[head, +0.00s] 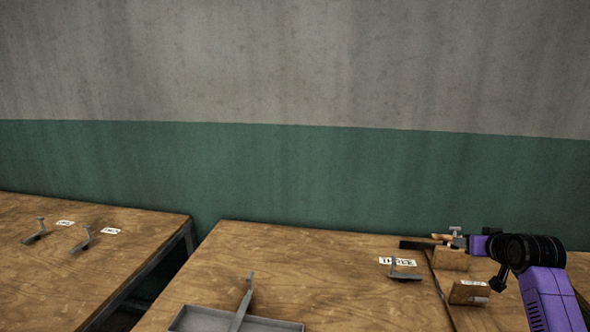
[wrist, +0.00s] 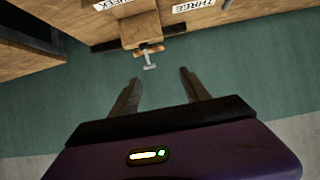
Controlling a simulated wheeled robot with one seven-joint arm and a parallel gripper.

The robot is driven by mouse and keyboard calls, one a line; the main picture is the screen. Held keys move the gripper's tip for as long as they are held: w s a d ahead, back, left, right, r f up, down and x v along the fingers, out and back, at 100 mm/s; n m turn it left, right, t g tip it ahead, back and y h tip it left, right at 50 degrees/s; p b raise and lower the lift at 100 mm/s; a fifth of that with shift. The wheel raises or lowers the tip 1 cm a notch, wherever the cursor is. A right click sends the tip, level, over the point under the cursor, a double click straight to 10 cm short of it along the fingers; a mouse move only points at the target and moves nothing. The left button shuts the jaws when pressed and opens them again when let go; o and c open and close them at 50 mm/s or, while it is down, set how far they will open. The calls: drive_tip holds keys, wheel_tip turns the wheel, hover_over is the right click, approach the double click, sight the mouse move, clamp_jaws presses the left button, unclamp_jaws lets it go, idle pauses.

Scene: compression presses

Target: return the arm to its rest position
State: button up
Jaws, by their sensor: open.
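My arm (head: 545,290), purple with a black ribbed joint, enters at the lower right in the head view. It reaches over the right end of the table. My gripper (wrist: 160,76) is open in the wrist view, its two dark fingers apart with nothing between them. A wooden block with a grey T-handle (wrist: 149,56) lies beyond the fingertips, apart from them. In the head view the T-handle (head: 456,232) shows beside the purple wrist, where the fingers are hard to make out.
The wooden table (head: 330,290) bears a grey tray (head: 190,318) with a lever, a small lever beside a white label (head: 397,261), and another small block (head: 468,293). A second table (head: 60,270) with two levers stands left across a gap. A green-and-grey wall stands behind.

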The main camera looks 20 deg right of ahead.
drive_tip(key=a+f+t, duration=0.3)
drive_tip(key=a+t, duration=0.1)
drive_tip(key=a, duration=0.9)
drive_tip(key=s+a+f+t+h, duration=0.1)
drive_tip(key=s+a, duration=0.3)
drive_tip(key=a, duration=0.4)
drive_tip(key=s+a+f+t, duration=0.1)
drive_tip(key=s+a, duration=0.4)
drive_tip(key=a, duration=0.3)
drive_tip(key=s+a+n+y, duration=0.2)
drive_tip(key=s+a, duration=0.4)
drive_tip(key=s, duration=0.4)
drive_tip(key=s+a+f+n+g+y, duration=0.1)
drive_tip(key=s+a+n+y, duration=0.1)
drive_tip(key=s+a, duration=0.5)
drive_tip(key=s+a+f+n+y, duration=0.1)
drive_tip(key=s+a, duration=0.6)
drive_tip(key=s, duration=0.7)
drive_tip(key=shift+s+f+n+y, duration=0.15)
drive_tip(key=shift+s+n+y, duration=0.25)
drive_tip(key=shift+n+y, duration=0.55)
drive_tip(key=shift+m+y, duration=0.25)
